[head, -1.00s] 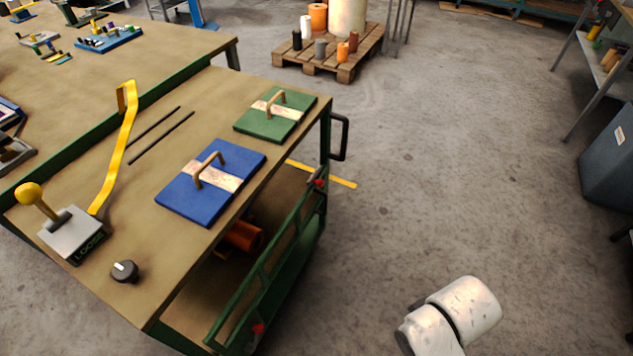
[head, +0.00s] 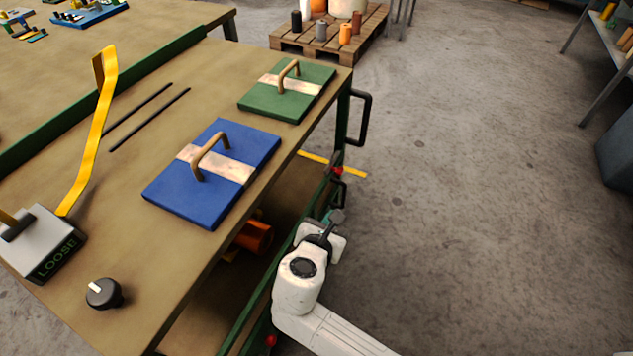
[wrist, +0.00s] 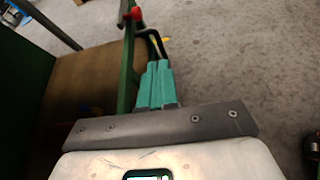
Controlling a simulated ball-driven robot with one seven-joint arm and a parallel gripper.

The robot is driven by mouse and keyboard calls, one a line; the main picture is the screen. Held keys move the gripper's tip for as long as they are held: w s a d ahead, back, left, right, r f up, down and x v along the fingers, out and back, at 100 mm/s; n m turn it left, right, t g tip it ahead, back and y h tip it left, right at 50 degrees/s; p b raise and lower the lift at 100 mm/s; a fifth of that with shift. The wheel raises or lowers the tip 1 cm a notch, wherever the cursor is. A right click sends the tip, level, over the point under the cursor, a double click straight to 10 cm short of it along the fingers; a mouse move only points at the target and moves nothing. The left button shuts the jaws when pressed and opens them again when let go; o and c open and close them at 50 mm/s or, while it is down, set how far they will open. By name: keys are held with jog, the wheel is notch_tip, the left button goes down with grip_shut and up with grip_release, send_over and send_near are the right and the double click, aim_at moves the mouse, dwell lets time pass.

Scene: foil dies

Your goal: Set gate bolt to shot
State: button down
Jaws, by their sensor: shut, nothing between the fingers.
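The green gate (head: 248,318) runs along the open side of the cart's lower shelf. At its far end are a red knob (head: 338,171) and a small black bent handle (head: 341,192), which looks like the bolt; its exact setting cannot be told. They also show in the wrist view as a red knob (wrist: 136,14) and a black handle (wrist: 153,40). My gripper (head: 336,215) is just short of the handle, its teal fingers (wrist: 157,68) together and empty. In the wrist view the fingertips overlap the handle's lower end; contact cannot be told.
The bench top (head: 130,210) carries a blue lid (head: 215,208), a green lid (head: 270,102), a black dial (head: 104,294) and a lever box labelled LOOSE (head: 40,250). A larger black handle (head: 366,120) sticks out beyond the bench end.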

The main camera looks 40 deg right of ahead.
jog(key=shift+w+a+r+n+t+h, duration=0.15)
jog(key=shift+w+a+n, duration=0.15)
jog(key=shift+w+n, duration=0.2)
jog(key=shift+w+a+f+n+t+h, duration=0.15)
jog(key=shift+w+a+n, duration=0.1)
jog(key=shift+w+n, duration=0.25)
jog(key=shift+w+r, duration=0.1)
jog(key=b, duration=0.3)
send_near(343, 169)
jog(key=shift+w+d+f, duration=0.5)
jog(key=shift+d+f, duration=0.15)
jog(key=shift+f, duration=0.1)
jog(key=shift+w+d+f, duration=0.45)
jog(key=shift+d+f, duration=0.15)
jog(key=shift+f, duration=0.1)
jog(key=shift+w+d+f, duration=0.5)
jog(key=shift+d+f, duration=0.15)
jog(key=shift+f, duration=0.1)
jog(key=shift+w+d+p, duration=0.3)
jog(key=shift+d+p, duration=0.05)
jog(key=shift+d, duration=0.5)
jog(key=shift+w+d+p, duration=0.3)
jog(key=shift+w+d, duration=0.05)
jog(key=shift+d, duration=0.5)
jog(key=shift+w+d+p, duration=0.3)
jog(key=shift+d+p, duration=0.05)
jog(key=shift+d, duration=0.5)
